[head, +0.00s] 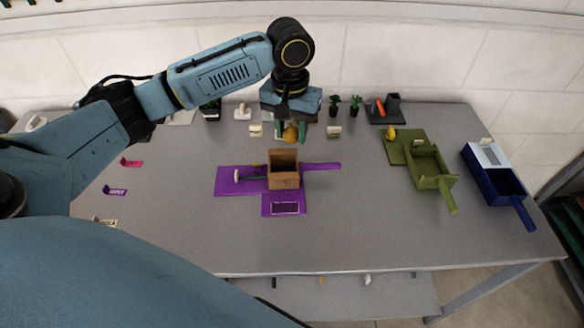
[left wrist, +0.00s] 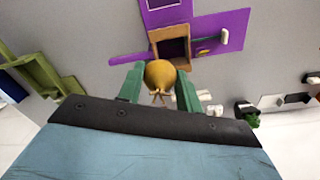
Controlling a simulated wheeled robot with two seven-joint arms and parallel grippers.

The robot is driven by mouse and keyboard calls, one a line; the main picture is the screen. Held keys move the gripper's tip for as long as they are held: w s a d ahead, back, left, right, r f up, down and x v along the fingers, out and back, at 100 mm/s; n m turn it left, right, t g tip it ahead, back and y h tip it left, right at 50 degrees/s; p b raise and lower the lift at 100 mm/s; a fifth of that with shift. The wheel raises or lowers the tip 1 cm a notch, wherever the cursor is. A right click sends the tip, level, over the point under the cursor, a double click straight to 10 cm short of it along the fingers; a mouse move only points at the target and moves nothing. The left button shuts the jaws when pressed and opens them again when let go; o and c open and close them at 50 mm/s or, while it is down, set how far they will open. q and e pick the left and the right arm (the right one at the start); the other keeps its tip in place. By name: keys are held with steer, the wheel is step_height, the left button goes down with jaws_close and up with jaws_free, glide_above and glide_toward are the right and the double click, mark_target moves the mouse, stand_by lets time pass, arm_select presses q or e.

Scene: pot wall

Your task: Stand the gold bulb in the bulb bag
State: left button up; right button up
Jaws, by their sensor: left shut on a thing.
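The gold bulb (head: 290,134) is held between the green fingers of my left gripper (head: 290,131), above the table. In the left wrist view the bulb (left wrist: 160,75) sits between the fingertips (left wrist: 160,84), its thin roots toward the palm. The brown open-topped box-shaped bag (head: 284,180) stands on the purple mat (head: 228,181). In the head view the bulb is just behind and above the bag; in the wrist view the bag's opening (left wrist: 173,53) lies just beyond the bulb. My right gripper is not in view.
A green tray (head: 425,164) and a blue tray (head: 496,182) stand to the right. Small potted plants (head: 334,105) and a grey holder (head: 392,103) line the back. A white-headed tool (head: 238,175) lies left of the bag. The table's front is clear.

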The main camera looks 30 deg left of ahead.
mark_target(283, 155)
arm_select(q)
steer(key=shift+n, duration=0.3)
steer(key=shift+w+a+f, duration=0.15)
steer(key=shift+a+f, duration=0.35)
steer(key=shift+f, duration=1.15)
steer(key=shift+w+a+f, duration=0.15)
steer(key=shift+a+f, duration=0.35)
steer(key=shift+f, duration=1.1)
steer(key=shift+w+a+f, duration=0.15)
steer(key=shift+a+f, duration=0.35)
steer(key=shift+f, duration=1.15)
steer(key=shift+f, duration=0.3)
steer(key=shift+f+p, duration=0.25)
steer(key=shift+p, duration=0.05)
steer(key=o, duration=1)
steer(key=shift+c, duration=0.2)
step_height(283, 155, up, 13)
steer(key=shift+r+p, duration=0.15)
steer(key=shift+p, duration=0.15)
